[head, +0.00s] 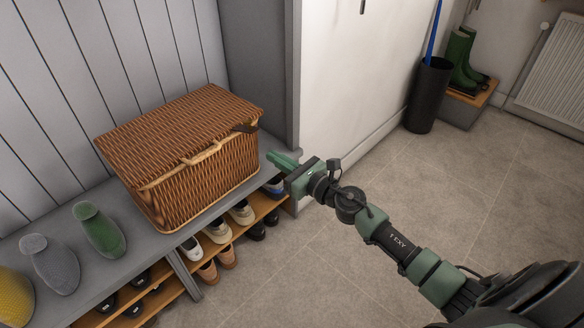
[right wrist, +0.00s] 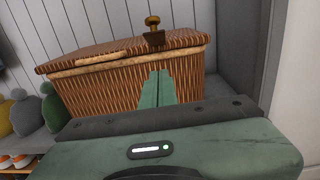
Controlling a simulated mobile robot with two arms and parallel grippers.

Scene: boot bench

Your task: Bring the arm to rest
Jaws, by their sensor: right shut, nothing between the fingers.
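My right gripper (head: 283,160) is green and shut with nothing in it. In the head view it is at the right end of the bench, close to the wicker basket (head: 205,180). In the right wrist view its closed fingers (right wrist: 156,88) point at the front of the basket (right wrist: 100,92), whose lid is down. A dark strap with a brass knob (right wrist: 153,30) stands up at the lid's front edge. I cannot tell whether the fingertips touch the basket. My left gripper is not in either view.
The grey bench (head: 160,255) carries a yellow, a grey and a green rounded item on the left. Shoes (head: 220,231) stand on the shelves below. A dark umbrella bin (head: 428,98) and green boots (head: 462,62) are at the back right. The tiled floor (head: 270,285) is clear.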

